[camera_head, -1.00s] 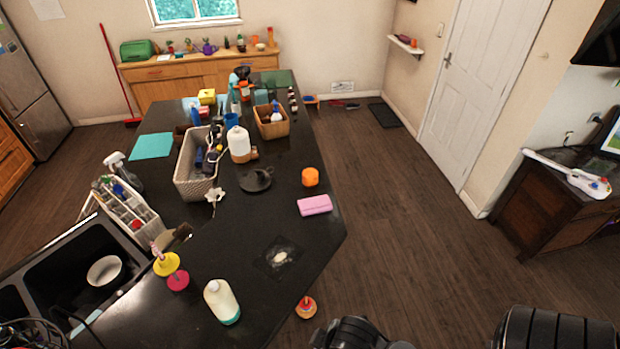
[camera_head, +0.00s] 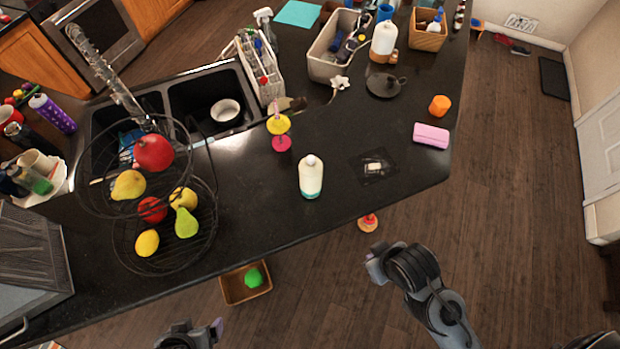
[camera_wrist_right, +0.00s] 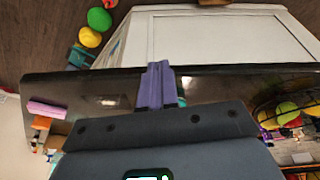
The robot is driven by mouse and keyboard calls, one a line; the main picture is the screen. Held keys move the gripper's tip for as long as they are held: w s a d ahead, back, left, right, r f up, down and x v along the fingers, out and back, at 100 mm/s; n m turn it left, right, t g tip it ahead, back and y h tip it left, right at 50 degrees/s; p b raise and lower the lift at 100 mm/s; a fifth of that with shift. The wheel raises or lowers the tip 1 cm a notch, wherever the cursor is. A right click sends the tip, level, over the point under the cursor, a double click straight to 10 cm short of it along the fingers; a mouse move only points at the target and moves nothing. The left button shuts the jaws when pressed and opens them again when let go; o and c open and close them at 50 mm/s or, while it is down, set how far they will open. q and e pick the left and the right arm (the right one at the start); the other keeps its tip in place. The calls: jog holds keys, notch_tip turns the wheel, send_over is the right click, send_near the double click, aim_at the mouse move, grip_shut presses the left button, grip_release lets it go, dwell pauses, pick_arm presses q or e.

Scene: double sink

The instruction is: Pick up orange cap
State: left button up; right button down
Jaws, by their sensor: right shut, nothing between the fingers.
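The orange cap (camera_head: 440,105) sits on the black countertop near its right edge in the head view, just behind the pink sponge (camera_head: 431,135). A small orange patch by a pink block at the left of the right wrist view may be the cap, but I cannot be sure. My right gripper (camera_head: 374,268) is beyond the counter's front edge, over the floor and well apart from the cap. In the right wrist view its purple fingers (camera_wrist_right: 160,84) are together and empty. My left gripper (camera_head: 217,328) shows partly at the bottom; its jaw state is unclear.
A white bottle (camera_head: 311,177) stands front centre on the counter, beside a dark square mat (camera_head: 374,167). A wire fruit stand (camera_head: 125,245) and the double sink (camera_head: 165,105) are at left. A dark candle holder (camera_head: 384,86) is left of the cap.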

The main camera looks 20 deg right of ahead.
jog(key=c, duration=1.8)
grip_release()
jog(key=o, duration=1.8)
jog(key=shift+w, duration=0.15)
